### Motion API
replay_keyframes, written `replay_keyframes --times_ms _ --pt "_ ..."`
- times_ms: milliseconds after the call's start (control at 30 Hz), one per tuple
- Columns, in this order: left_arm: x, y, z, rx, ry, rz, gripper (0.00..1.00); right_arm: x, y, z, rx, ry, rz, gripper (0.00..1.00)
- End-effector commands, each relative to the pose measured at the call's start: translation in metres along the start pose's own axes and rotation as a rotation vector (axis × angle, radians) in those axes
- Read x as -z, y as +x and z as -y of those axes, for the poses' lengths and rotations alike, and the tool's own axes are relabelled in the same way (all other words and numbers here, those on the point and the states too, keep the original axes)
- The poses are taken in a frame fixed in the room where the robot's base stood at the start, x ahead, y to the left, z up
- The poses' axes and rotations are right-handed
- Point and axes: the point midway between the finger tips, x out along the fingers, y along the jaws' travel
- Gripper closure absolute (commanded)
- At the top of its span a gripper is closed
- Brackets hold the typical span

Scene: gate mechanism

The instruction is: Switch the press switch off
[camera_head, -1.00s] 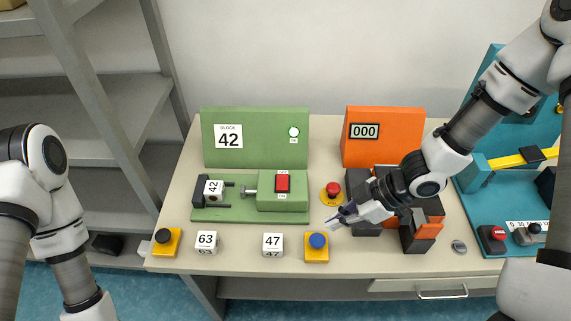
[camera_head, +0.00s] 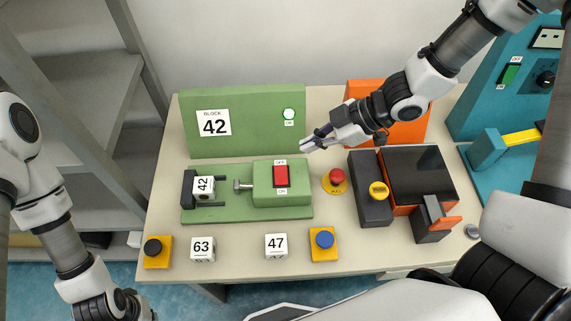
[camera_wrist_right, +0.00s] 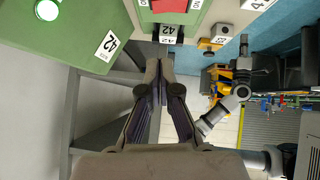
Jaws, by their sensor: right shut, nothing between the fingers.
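The press switch (camera_head: 281,176) is a red rocker on the green press (camera_head: 262,202), with a small OFF label above it and an ON label below. It also shows at the top of the right wrist view (camera_wrist_right: 169,5). My right gripper (camera_head: 306,146) is shut and empty, above and slightly right of the switch in the head view, apparently apart from it. Its fingertips also show in the wrist view (camera_wrist_right: 160,68). Block 42 (camera_head: 204,188) sits in the press. The round lamp (camera_head: 289,114) on the green panel looks pale with a green rim. My left gripper is not in view.
A red button on a yellow base (camera_head: 337,177) is right of the press. The orange machine (camera_head: 412,129) stands behind my right arm. Blocks 63 (camera_head: 203,249) and 47 (camera_head: 276,246), a black button (camera_head: 153,248) and a blue button (camera_head: 325,239) line the front.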

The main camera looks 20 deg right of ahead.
Motion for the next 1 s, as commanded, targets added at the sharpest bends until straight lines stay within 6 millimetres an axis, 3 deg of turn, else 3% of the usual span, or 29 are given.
replay_keyframes --times_ms 100,333,400,600,1000 --pt "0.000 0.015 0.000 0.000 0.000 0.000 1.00 -0.005 0.030 0.002 0.005 -0.002 0.006 1.00" --pt "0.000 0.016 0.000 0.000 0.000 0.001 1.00 -0.002 0.078 0.002 0.006 -0.002 0.005 1.00" --pt "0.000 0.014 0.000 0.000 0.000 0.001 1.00 -0.009 0.086 0.001 0.003 0.004 0.001 1.00" --pt "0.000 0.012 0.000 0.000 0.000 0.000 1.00 -0.026 0.102 0.001 0.001 0.002 0.000 1.00" --pt "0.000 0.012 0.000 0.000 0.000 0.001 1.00 -0.031 0.107 0.000 0.000 0.001 0.000 1.00"
